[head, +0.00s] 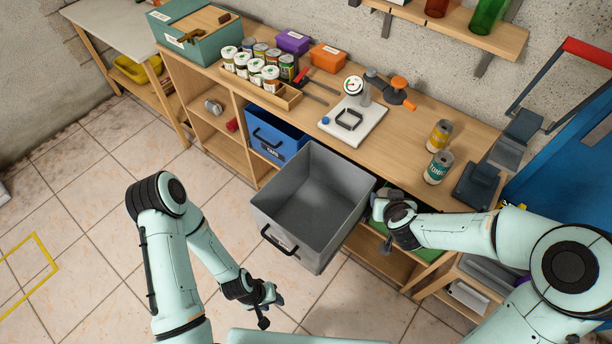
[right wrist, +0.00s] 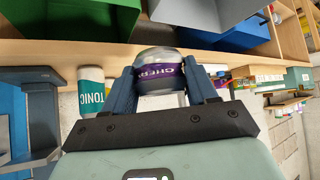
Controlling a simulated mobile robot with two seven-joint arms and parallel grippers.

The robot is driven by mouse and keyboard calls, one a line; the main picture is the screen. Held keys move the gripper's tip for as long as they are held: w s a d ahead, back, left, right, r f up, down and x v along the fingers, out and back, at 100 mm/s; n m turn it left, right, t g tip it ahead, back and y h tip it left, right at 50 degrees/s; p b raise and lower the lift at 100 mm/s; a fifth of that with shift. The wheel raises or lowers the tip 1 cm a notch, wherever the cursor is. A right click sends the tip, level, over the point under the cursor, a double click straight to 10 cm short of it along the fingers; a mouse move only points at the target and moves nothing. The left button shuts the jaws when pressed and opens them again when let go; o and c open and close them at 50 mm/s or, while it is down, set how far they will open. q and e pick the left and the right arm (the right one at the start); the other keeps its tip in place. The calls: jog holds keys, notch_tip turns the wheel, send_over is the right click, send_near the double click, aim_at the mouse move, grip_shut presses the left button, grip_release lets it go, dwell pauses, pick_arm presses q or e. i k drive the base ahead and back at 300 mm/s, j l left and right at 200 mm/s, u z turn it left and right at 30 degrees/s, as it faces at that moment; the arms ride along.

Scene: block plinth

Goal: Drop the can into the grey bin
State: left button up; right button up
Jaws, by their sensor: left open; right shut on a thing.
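The grey bin (head: 268,196) is pulled out from the shelf under the workbench, open-topped and seemingly empty, with a black handle on its front. Its grey side also shows at the top of the right wrist view (right wrist: 200,14). My right gripper (head: 379,212) is just right of the bin's right wall. In the right wrist view, its two fingers are shut on a can with a purple label (right wrist: 160,72); in the head view I cannot make this can out. My left gripper (head: 270,296) is open and empty, low over the floor in front of the bin.
A teal-labelled tonic can (head: 437,168) and a yellow can (head: 439,135) stand on the workbench. A blue bin (head: 270,140) is left of the grey bin; a green bin (right wrist: 80,22) is beside it, right of it in the head view. A scale (head: 352,120) stands behind.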

aim_at(317, 219)
jog(key=i+j, duration=0.1)
jog(key=j, duration=0.4)
jog(key=i+j, duration=0.1)
jog(key=j, duration=0.95)
jog(key=i+z, duration=0.05)
jog(key=i, duration=0.05)
